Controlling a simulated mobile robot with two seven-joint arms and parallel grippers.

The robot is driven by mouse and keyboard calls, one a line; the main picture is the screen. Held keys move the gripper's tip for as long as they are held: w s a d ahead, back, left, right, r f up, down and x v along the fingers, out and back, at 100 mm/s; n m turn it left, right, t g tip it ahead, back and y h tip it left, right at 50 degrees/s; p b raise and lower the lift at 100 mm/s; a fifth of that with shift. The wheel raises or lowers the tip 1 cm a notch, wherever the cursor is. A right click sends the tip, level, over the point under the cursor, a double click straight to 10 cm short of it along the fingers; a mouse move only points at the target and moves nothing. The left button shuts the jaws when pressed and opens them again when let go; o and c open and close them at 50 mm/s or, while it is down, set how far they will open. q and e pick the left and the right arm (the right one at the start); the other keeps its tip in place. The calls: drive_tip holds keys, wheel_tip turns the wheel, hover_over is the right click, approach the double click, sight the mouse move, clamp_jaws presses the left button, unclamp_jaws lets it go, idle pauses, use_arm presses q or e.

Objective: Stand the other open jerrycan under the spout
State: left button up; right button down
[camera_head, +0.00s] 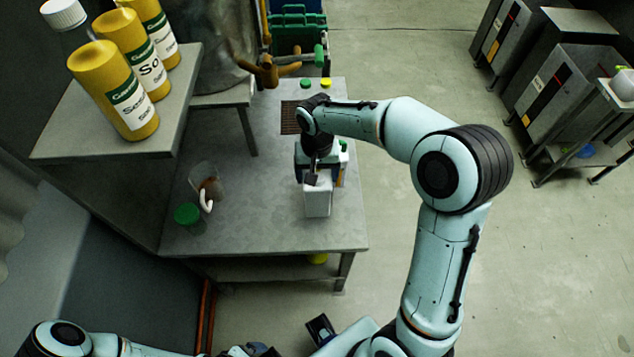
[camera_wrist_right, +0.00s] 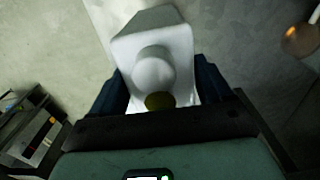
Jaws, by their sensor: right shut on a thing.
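A white jerrycan (camera_head: 317,203) stands or hangs at the front part of the steel table; I cannot tell whether its base touches. My right gripper (camera_head: 312,172) is shut on it from behind and above. In the right wrist view the jerrycan (camera_wrist_right: 155,50) sits between the dark fingers (camera_wrist_right: 160,95), with a dull yellow round spot at its near end. A brown spout (camera_head: 268,72) comes off the large grey vessel (camera_head: 222,50) at the back, apart from the jerrycan. The dark grate (camera_head: 291,118) lies on the table in front of it.
A clear jug (camera_head: 207,180) with a white handle and a green lid (camera_head: 187,214) are on the table's left. A green cap (camera_head: 306,83) and a yellow cap (camera_head: 326,84) lie at the back. A shelf (camera_head: 60,150) with yellow bottles overhangs the left. Green crates (camera_head: 298,30) stand behind.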

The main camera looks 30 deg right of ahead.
drive_tip(key=shift+f, duration=2.15)
drive_tip(key=shift+f+b, duration=0.2)
drive_tip(key=shift+b, duration=0.1)
unclamp_jaws()
